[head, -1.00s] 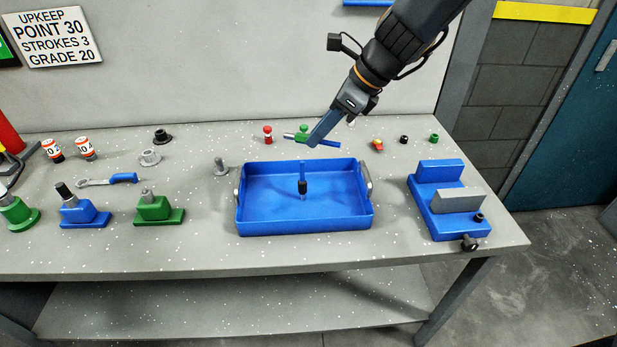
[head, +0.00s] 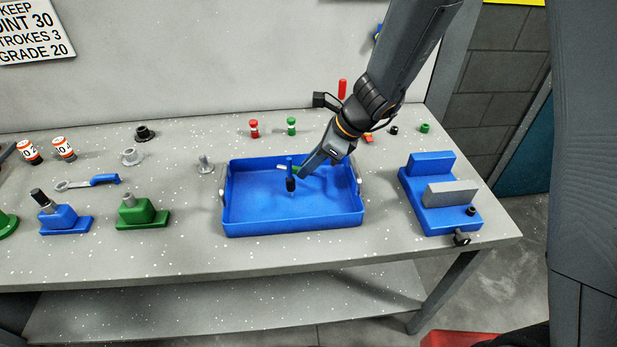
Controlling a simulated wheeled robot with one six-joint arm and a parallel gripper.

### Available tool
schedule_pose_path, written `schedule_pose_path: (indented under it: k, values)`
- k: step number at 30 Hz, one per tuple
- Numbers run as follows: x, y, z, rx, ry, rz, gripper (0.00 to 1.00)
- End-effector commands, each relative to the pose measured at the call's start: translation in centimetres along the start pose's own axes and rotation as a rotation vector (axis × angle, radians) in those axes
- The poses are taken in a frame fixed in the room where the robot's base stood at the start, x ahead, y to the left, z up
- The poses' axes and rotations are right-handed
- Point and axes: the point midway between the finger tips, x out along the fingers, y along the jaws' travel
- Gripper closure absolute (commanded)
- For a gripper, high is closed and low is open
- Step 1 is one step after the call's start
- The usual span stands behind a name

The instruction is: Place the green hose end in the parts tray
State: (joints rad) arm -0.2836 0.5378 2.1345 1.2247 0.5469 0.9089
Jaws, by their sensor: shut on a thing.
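My gripper (head: 303,168) is shut on the green hose end (head: 296,170), which has a light grey tip pointing left. Most of the hose end is hidden by the fingers. The parts tray (head: 290,228) is a blue open box with grey handles at its sides. My gripper and the hose end are over the tray's back half; I cannot tell how high above its floor. A dark piece with a blue upper part (head: 291,183) shows at the tray's middle, in front of the hose end, partly overlapping it in view.
A blue fixture with a grey block (head: 440,195) stands right of the tray. Red (head: 253,128) and green (head: 291,126) capped bottles stand behind it. A grey bolt-like part (head: 206,164) is close to its left side.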

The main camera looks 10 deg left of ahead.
Motion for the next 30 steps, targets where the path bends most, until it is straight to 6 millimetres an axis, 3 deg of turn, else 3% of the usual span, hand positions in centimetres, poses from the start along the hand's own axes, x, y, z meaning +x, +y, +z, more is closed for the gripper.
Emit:
schedule_pose_path:
  k: [10, 23, 24, 27, 30]
  values:
    - [3.4, 0.0, -2.2, 0.003, 0.001, 0.000, 1.00]
    - [3.9, -0.1, -2.5, 0.000, 0.000, -0.002, 1.00]
    - [4.0, -0.1, -2.6, 0.000, 0.000, -0.001, 0.81]
    - [3.9, -0.1, -2.5, 0.000, 0.000, -0.001, 0.65]
    - [3.9, -0.1, -2.5, 0.000, 0.000, -0.001, 0.64]
